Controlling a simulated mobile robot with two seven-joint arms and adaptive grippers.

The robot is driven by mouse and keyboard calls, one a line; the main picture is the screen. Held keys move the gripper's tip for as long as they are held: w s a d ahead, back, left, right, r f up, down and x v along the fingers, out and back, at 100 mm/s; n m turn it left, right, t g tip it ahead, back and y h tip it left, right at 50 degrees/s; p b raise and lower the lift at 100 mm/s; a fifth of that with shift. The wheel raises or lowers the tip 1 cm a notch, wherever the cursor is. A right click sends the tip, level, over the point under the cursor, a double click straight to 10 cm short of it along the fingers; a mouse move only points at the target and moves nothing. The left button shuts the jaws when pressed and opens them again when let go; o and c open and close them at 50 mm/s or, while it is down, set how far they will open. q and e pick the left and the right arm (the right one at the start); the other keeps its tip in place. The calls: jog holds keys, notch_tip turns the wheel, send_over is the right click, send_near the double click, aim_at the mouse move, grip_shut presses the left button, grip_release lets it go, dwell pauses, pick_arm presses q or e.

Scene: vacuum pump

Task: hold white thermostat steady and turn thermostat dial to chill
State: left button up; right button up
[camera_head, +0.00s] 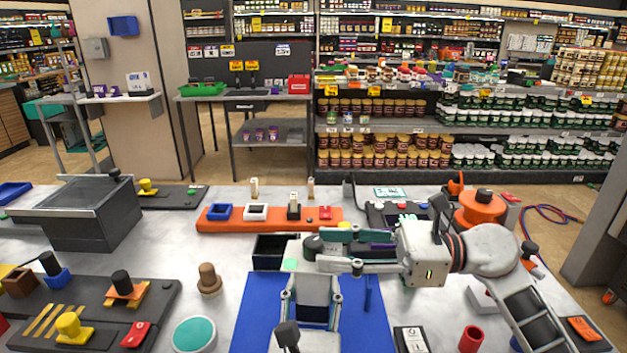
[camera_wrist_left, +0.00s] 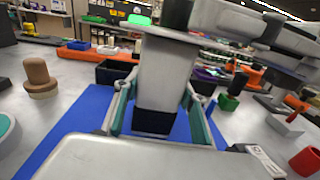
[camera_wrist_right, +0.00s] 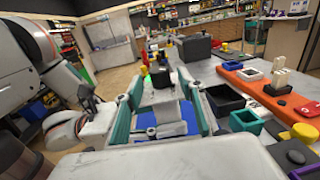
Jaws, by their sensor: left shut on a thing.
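The white thermostat (camera_head: 290,252) stands upright above the blue mat, with a round green light and a dark dial (camera_head: 313,243) on top. In the left wrist view its pale body (camera_wrist_left: 165,75) is between the fingers of my left gripper (camera_head: 312,290), which is shut on it. The black dial (camera_wrist_left: 177,12) and green light (camera_wrist_left: 138,19) show at the top there. My right gripper (camera_head: 322,250) comes from the right with its fingers apart, at the dial. In the right wrist view the dial (camera_wrist_right: 161,78) lies between the fingertips; contact is unclear.
The blue mat (camera_head: 258,305) lies under the thermostat. A black bin (camera_head: 270,252) and an orange rail (camera_head: 215,224) with small blocks are behind. A brown knob (camera_head: 208,280) stands left and a red cylinder (camera_head: 470,340) right.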

aim_at(313, 241)
jog(key=d, duration=0.9)
jog(key=s+a+r+n+g+h, duration=0.1)
jog(key=a+g, duration=0.1)
jog(key=a, duration=0.2)
jog(key=s+a+r+n+g+h, duration=0.1)
jog(key=a+r+n+g+h, duration=0.1)
jog(key=a, duration=0.3)
jog(key=s+a+r+n+g+h, duration=0.1)
jog(key=a+r+n+g+h, duration=0.1)
jog(key=a, duration=0.2)
jog(key=shift+s+a+g, duration=0.1)
jog(key=shift+a+g, duration=0.15)
jog(key=shift+g, duration=0.05)
jog(key=r+t+h, duration=0.1)
jog(key=h, duration=0.2)
jog(key=a+h, duration=0.1)
jog(key=h, duration=0.2)
jog(key=w+a+r+t+h, duration=0.1)
jog(key=h, duration=0.2)
jog(key=shift+a+r+t+h, duration=0.2)
jog(key=shift+r+t+h, duration=0.1)
jog(key=shift+h, duration=0.1)
jog(key=w+d+r+m+t+h, duration=0.2)
jog(key=d+r+h, duration=0.1)
jog(key=r, duration=0.1)
jog(key=shift+w+d+r, duration=0.15)
jog(key=shift+w+r, duration=0.1)
jog(key=shift+m, duration=0.3)
